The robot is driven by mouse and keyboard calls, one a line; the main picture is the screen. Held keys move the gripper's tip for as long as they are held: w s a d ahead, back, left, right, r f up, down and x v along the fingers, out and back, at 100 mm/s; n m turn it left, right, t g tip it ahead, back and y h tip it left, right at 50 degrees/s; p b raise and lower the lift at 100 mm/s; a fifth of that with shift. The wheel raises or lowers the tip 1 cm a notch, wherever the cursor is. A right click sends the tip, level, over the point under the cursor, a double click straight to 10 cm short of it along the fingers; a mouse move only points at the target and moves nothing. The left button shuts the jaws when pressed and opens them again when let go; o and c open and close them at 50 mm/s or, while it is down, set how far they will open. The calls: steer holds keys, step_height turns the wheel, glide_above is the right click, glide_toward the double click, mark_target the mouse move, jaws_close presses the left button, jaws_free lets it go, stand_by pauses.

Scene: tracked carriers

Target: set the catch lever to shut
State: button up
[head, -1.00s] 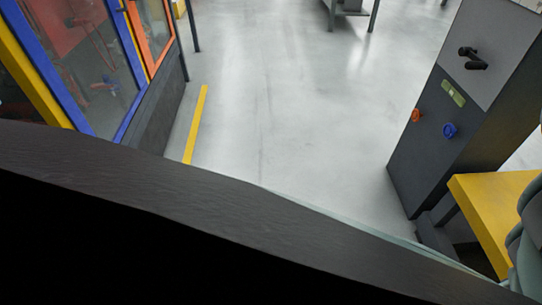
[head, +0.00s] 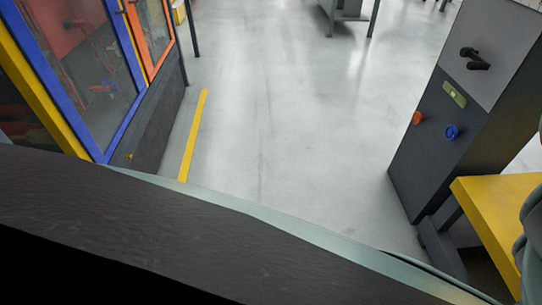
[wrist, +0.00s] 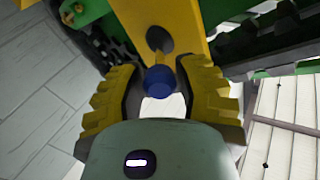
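In the wrist view, a lever with a blue round knob (wrist: 159,81) hangs from a dark round pivot (wrist: 159,39) on a yellow panel (wrist: 150,18). I take this for the catch lever; its setting cannot be read. My gripper (wrist: 160,73) has two yellow ribbed fingers. They stand apart on either side of the knob, with visible gaps, so the gripper is open. Whether the knob lies fully between the fingertips in depth is unclear. The gripper and this lever do not show in the head view.
Green and black tracked parts (wrist: 265,40) flank the panel. In the head view, a grey cabinet (head: 415,160) with a black handle and orange and blue knobs stands right, beside a yellow table (head: 490,205). A blue-framed glazed enclosure (head: 130,45) stands left.

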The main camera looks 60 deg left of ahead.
jaws_close()
stand_by(0.3)
